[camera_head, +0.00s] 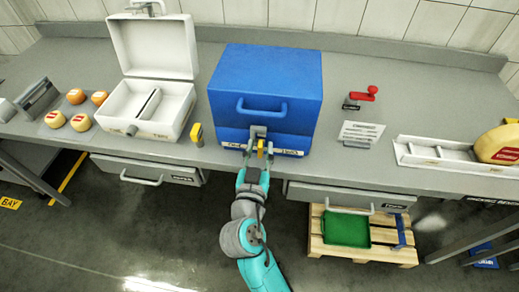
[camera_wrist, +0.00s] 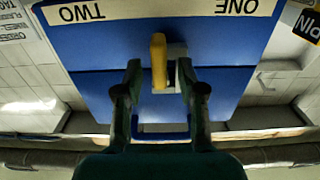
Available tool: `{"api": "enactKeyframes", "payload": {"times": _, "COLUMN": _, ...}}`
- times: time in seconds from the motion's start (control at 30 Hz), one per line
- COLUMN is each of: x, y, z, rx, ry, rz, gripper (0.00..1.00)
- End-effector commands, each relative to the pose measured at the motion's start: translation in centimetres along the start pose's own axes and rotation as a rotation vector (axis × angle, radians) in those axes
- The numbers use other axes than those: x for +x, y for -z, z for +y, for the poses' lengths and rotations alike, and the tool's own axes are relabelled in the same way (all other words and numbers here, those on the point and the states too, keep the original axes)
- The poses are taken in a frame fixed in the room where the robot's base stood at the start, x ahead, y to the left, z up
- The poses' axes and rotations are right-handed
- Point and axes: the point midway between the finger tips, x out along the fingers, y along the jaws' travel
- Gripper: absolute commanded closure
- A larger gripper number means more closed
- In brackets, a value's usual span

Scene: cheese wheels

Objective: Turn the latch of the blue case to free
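The blue case (camera_head: 265,85) stands on the bench with its lid down and a blue handle on it. Its latch is a yellow lever (camera_head: 261,147) on a grey mount, low on the front; the wrist view shows the lever (camera_wrist: 159,62) between upside-down labels "ONE" and "TWO" on a white strip (camera_wrist: 150,10). My gripper (camera_head: 259,153) is in front of the latch. In the wrist view its fingers (camera_wrist: 159,75) are apart, one on each side of the lever, with a visible gap on the left; I cannot tell whether the right finger touches the mount.
An open white case (camera_head: 150,105) and a small yellow block (camera_head: 196,134) stand left of the blue case. Several cheese wheels (camera_head: 80,121) lie further left. A red lever (camera_head: 365,94), a sign (camera_head: 360,134) and a white tray (camera_head: 440,160) are on the right. Drawers (camera_head: 150,170) sit below.

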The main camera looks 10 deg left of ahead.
Motion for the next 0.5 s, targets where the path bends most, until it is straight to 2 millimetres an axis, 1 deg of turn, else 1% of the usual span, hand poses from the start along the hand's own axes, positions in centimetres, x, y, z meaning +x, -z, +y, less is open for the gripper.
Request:
{"api": "enactKeyframes", "payload": {"times": 0.1, "x": -0.02, "y": 0.0, "z": 0.01, "rx": 0.0, "ry": 0.0, "rz": 0.0, "gripper": 0.6}}
{"api": "enactKeyframes", "payload": {"times": 0.13, "x": -0.02, "y": 0.0, "z": 0.01, "rx": 0.0, "ry": 0.0, "rz": 0.0, "gripper": 0.65}}
{"api": "enactKeyframes", "payload": {"times": 0.17, "x": -0.02, "y": 0.0, "z": 0.01, "rx": 0.0, "ry": 0.0, "rz": 0.0, "gripper": 0.73}}
{"api": "enactKeyframes", "payload": {"times": 0.2, "x": -0.03, "y": 0.0, "z": 0.02, "rx": 0.0, "ry": 0.0, "rz": 0.0, "gripper": 0.83}}
{"api": "enactKeyframes", "payload": {"times": 0.27, "x": -0.03, "y": 0.0, "z": 0.02, "rx": 0.0, "ry": 0.0, "rz": 0.0, "gripper": 0.98}}
{"api": "enactKeyframes", "payload": {"times": 0.3, "x": -0.03, "y": 0.0, "z": 0.02, "rx": 0.0, "ry": 0.0, "rz": 0.0, "gripper": 1.0}}
{"api": "enactKeyframes", "payload": {"times": 0.5, "x": -0.04, "y": 0.0, "z": 0.02, "rx": -0.002, "ry": -0.001, "rz": 0.0, "gripper": 1.0}}
